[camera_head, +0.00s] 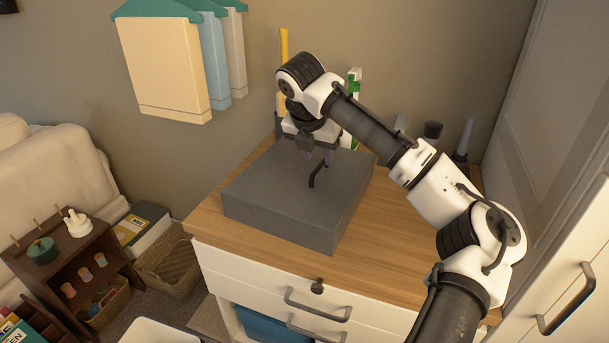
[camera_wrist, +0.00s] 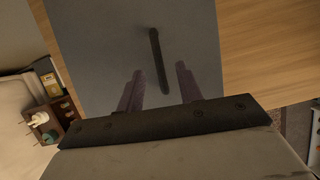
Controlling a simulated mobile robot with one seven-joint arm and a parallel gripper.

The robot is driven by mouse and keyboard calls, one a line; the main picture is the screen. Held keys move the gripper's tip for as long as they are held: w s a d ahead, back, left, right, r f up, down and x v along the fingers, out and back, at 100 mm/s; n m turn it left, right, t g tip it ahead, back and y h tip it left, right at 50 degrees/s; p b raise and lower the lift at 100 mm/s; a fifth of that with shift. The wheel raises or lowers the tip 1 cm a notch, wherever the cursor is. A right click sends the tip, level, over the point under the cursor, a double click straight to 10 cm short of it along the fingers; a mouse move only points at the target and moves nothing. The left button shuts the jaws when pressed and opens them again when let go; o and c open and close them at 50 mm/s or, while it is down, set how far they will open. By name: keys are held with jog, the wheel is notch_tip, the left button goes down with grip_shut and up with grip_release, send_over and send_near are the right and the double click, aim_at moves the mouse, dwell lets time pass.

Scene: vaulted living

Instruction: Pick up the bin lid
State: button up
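The bin lid is the dark grey top with a black bar handle (camera_head: 318,172) on a low grey box (camera_head: 278,205), which sits on a wooden-topped cabinet. My gripper (camera_head: 317,157) is above the lid, close to the handle. The seam between lid and box is not clear. Part of the lid's far side is hidden by my gripper.
The wooden cabinet top (camera_head: 350,265) has bare strips in front and at the right. Several tools and bottles, one a dark-topped container (camera_head: 432,131), stand along the wall behind. A tall white cabinet (camera_head: 550,120) bounds the right. A wicker basket (camera_head: 168,265) is on the floor at left.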

aim_at(319, 165)
jog(key=shift+x, duration=1.8)
jog(key=shift+a, duration=0.1)
grip_shut()
